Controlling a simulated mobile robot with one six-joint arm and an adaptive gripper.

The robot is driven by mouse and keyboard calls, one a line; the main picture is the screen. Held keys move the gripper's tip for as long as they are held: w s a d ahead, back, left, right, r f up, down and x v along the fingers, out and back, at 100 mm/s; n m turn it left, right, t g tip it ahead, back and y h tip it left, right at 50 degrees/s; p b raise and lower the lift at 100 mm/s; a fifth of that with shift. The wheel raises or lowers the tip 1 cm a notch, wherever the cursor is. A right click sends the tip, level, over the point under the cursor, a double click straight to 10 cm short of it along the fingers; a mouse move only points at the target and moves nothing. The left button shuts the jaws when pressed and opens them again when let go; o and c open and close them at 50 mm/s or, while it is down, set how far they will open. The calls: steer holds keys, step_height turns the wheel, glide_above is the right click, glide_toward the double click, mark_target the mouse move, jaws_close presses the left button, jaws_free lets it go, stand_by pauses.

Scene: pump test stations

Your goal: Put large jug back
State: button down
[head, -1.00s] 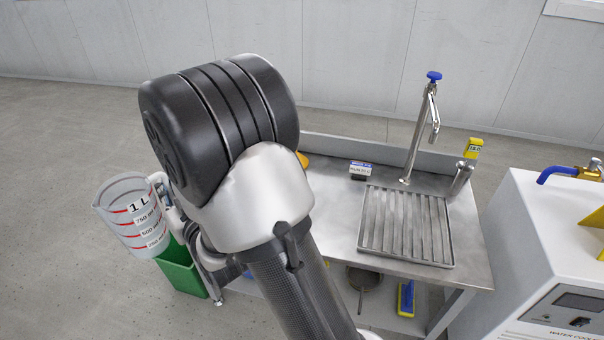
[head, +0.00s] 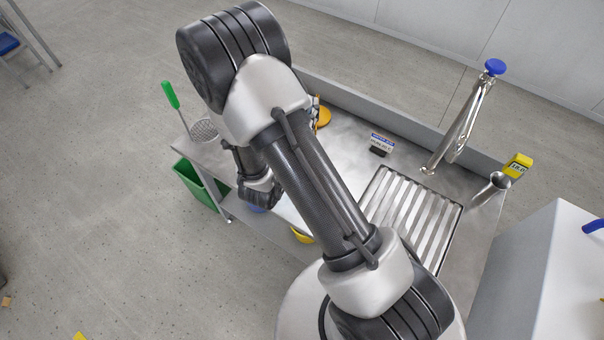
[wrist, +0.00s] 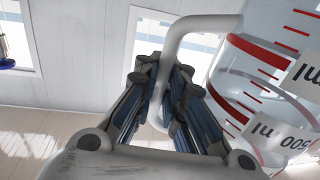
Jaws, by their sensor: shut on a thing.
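The large jug (wrist: 265,75) is clear, with red graduation lines and white ml labels. It shows at the right of the wrist view, partly cut off by the frame's edge. My gripper (wrist: 166,85) is shut on its pale grey handle (wrist: 205,22), which runs down between the fingers. The jug looks tilted in this wrist view, but I cannot tell its true lean. In the head view, the jug cannot be made out and my fingers are hidden behind my arm.
A steel bench (head: 345,140) carries a slatted drain grate (head: 412,215), a tap (head: 462,125), a small label block (head: 381,143) and a yellow meter (head: 517,165). A green-handled strainer (head: 203,130) is at its left end. A green bin (head: 203,185) stands below. Open floor lies left.

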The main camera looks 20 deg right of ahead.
steer(key=s+d+m+g+h+p, duration=0.2)
steer(key=s+m+g+h+p, duration=0.15)
steer(key=s+g, duration=0.4)
step_height(320, 180, down, 19)
steer(key=s+t+b, duration=0.1)
steer(key=s+b, duration=0.1)
steer(key=b, duration=0.5)
steer(key=shift+m+t, duration=0.35)
steer(key=shift+a, duration=0.1)
steer(key=c, duration=2.2)
jaws_free()
steer(key=shift+f, duration=0.2)
steer(key=o, duration=0.5)
